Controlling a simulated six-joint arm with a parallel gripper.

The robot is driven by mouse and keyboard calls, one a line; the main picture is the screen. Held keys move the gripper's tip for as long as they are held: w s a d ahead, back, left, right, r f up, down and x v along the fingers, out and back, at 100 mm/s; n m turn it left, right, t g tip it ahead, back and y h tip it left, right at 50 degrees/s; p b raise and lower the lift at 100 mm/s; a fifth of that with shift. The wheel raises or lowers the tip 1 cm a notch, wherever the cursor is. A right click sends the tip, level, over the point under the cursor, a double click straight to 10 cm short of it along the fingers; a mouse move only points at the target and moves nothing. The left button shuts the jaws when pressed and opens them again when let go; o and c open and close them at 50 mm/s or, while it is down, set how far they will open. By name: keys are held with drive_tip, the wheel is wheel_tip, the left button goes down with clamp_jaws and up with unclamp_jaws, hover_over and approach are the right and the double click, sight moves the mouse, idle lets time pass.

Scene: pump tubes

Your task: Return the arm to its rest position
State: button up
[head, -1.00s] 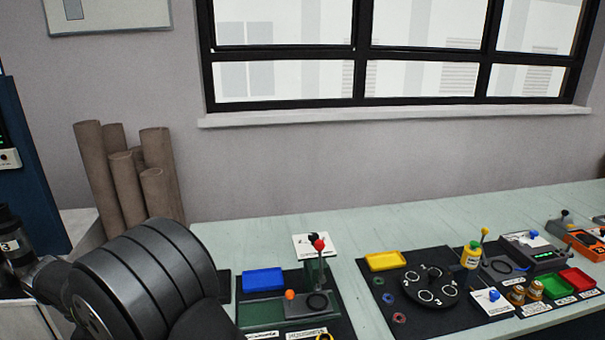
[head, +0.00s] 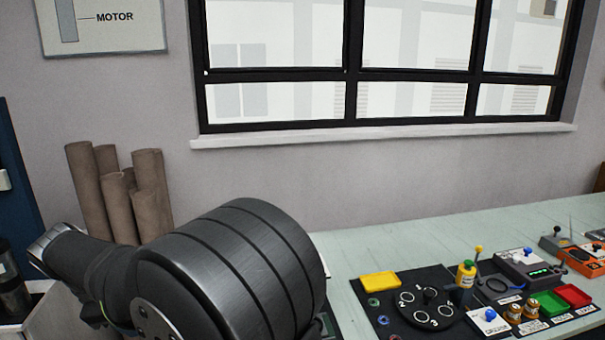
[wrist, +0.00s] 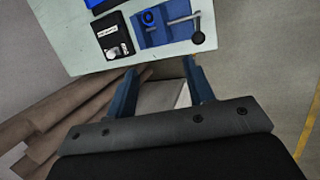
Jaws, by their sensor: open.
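My gripper (wrist: 160,95) shows in the wrist view with its two blue fingers apart and nothing between them. Behind the fingers are a pale surface edge and the floor. In the head view my dark grey arm fills the lower left and hides the near left part of the bench; the gripper itself does not show there.
The pale green bench (head: 380,245) carries a black mat with a round numbered dial (head: 428,307), a yellow tray (head: 380,282), a yellow bottle (head: 466,275), and green (head: 549,303) and red (head: 573,295) trays. Brown rolls (head: 118,190) stand by the wall, also near my gripper in the wrist view (wrist: 70,125).

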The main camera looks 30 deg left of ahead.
drive_tip(key=shift+w+d+r, duration=0.25)
drive_tip(key=shift+w+r, duration=0.1)
drive_tip(key=shift+r, duration=0.1)
idle(0.4)
